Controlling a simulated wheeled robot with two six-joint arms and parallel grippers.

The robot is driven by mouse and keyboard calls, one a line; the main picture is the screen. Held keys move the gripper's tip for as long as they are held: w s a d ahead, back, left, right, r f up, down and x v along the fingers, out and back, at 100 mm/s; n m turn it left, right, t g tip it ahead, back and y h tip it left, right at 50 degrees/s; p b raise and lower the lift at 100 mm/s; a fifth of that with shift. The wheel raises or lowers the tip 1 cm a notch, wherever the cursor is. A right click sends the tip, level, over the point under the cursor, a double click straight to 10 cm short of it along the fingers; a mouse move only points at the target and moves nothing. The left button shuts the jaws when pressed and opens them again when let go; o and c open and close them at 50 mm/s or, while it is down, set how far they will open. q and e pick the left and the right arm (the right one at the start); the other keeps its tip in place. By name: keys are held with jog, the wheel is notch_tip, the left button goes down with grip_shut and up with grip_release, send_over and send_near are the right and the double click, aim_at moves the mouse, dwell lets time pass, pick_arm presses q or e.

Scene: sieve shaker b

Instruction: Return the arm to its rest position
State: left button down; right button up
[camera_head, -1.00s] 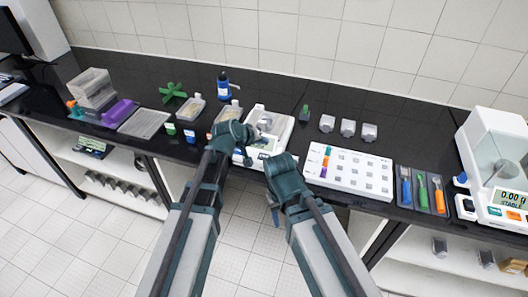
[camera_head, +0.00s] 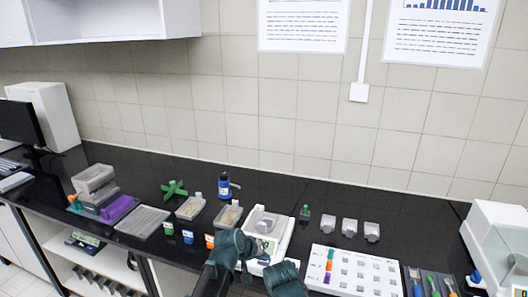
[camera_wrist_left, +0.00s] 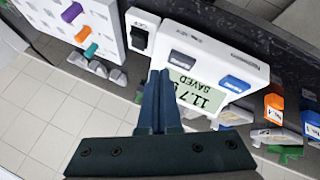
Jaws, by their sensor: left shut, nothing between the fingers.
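My left gripper (camera_wrist_left: 160,78) is shut and empty. In the left wrist view its fingers lie together in front of a white device (camera_wrist_left: 245,65) with a grey button (camera_wrist_left: 182,60), a blue button (camera_wrist_left: 232,84) and a display (camera_wrist_left: 197,91) reading "SAVED". The fingers cover part of the display; whether they touch the device cannot be told. In the head view my left arm (camera_head: 230,250) bends over the front of the white device (camera_head: 283,236), which has a clear container (camera_head: 264,226) on top. My right arm (camera_head: 286,279) shows at the bottom; its fingers are not visible.
To the right are a white rack (camera_head: 350,270), several small grey containers (camera_head: 349,227) and a tray of coloured tools (camera_head: 432,284). To the left are pans (camera_head: 190,208), a green star-shaped knob (camera_head: 174,189) and a blue bottle (camera_head: 224,187). A white balance (camera_head: 497,240) stands far right.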

pick_arm(q)
jog(key=s+a+f+m+g+y, duration=0.2)
jog(key=s+a+g+y, duration=0.1)
jog(key=s, duration=0.8)
jog(key=s+a+f+m+g+y, duration=0.2)
jog(key=s+a+g+y, duration=0.1)
jog(key=s, duration=0.8)
jog(key=shift+f, duration=0.3)
